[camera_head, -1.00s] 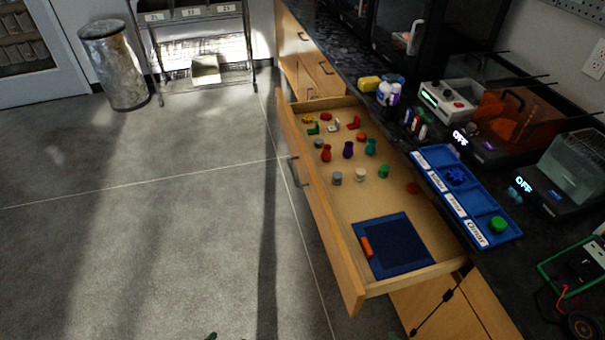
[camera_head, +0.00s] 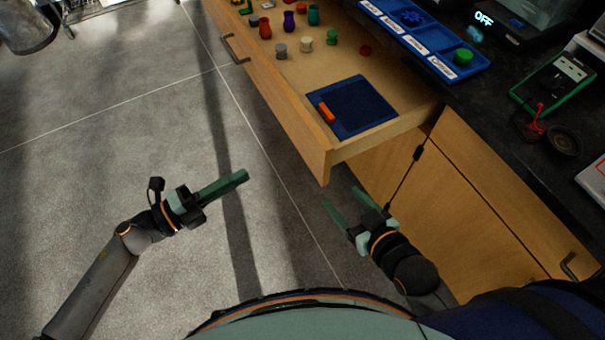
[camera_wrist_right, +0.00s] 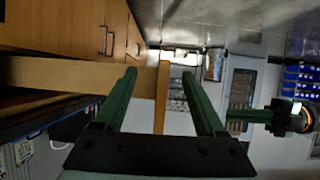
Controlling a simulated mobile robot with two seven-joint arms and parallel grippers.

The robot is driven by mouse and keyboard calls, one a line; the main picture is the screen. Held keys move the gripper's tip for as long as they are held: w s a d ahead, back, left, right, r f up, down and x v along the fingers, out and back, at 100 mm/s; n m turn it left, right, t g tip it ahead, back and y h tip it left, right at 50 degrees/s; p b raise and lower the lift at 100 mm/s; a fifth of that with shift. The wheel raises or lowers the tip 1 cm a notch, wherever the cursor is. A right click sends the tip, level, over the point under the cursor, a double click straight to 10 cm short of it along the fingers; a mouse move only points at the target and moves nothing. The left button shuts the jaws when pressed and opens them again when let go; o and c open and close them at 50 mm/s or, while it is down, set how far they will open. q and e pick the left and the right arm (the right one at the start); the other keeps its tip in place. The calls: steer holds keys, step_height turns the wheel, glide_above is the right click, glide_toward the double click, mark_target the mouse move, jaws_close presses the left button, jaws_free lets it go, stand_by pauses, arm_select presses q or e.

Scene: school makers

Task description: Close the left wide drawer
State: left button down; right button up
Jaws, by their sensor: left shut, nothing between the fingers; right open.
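The wide wooden drawer (camera_head: 300,110) stands pulled out from the cabinet, its front panel towards the floor on the left. Its dark handle (camera_head: 234,50) sits on the front panel. My left gripper (camera_head: 243,177) is shut and empty, over the floor left of the drawer's near corner. My right gripper (camera_head: 345,202) is open and empty, just below the drawer's near corner in the head view. In the right wrist view the open fingers (camera_wrist_right: 162,95) appear on either side of the drawer's front panel edge (camera_wrist_right: 162,98); contact cannot be told.
The drawer holds a blue mat (camera_head: 358,106) with an orange piece (camera_head: 326,112) and several small coloured parts. A blue labelled tray (camera_head: 430,40) and a green-framed meter (camera_head: 553,85) are on the dark counter. The floor (camera_head: 100,130) left of the drawer is clear.

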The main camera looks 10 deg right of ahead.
arm_select(q)
steer(key=f+m+g, duration=0.1)
steer(key=m, duration=0.1)
steer(key=b, duration=0.1)
glide_toward(313, 151)
steer(key=shift+g, duration=0.3)
steer(key=x, duration=0.6)
steer(key=shift+w, duration=0.1)
steer(key=shift+w+d, duration=0.1)
steer(key=shift+d, duration=0.3)
arm_select(e)
steer(key=r+t, duration=0.1)
steer(key=w+r, duration=0.1)
steer(key=r, duration=0.1)
steer(key=w+r+t, duration=0.1)
steer(key=r, duration=0.1)
steer(key=shift+w+r+n+t+y, duration=0.15)
steer(key=shift+r+n+t+y, duration=0.1)
steer(key=shift+n+t+y, duration=0.05)
